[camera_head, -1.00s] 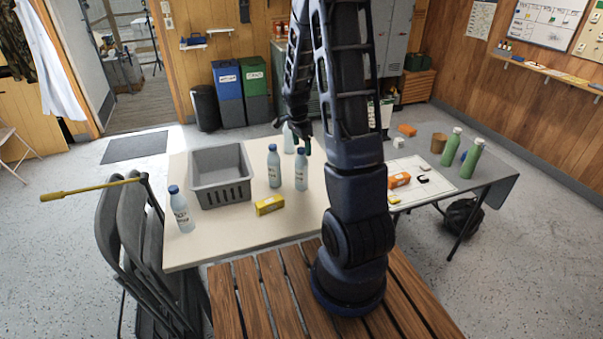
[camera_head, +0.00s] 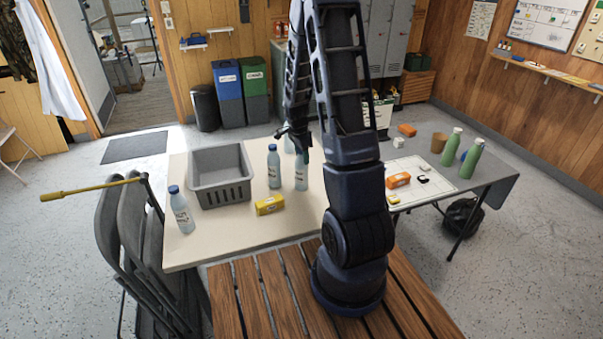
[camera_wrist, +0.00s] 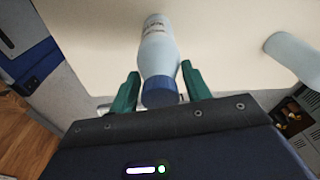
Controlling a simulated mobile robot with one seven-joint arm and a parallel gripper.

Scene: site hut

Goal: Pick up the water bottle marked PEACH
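Several pale blue water bottles with dark blue caps stand on the cream table: one at the front left (camera_head: 181,212), one near the crate (camera_head: 274,170), one under my gripper (camera_head: 301,178) and one partly hidden behind my arm (camera_head: 289,143). Their label print is too small to read, so I cannot tell which is marked PEACH. My gripper (camera_head: 299,150) is at the top of the third bottle. In the wrist view, my open gripper's green fingers (camera_wrist: 160,74) lie on either side of this bottle (camera_wrist: 158,48), near its cap, with small gaps. Another bottle (camera_wrist: 291,55) is at the right.
The grey table at right holds green bottles (camera_head: 463,160), an orange box (camera_head: 398,180) and a brown cup (camera_head: 438,144).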

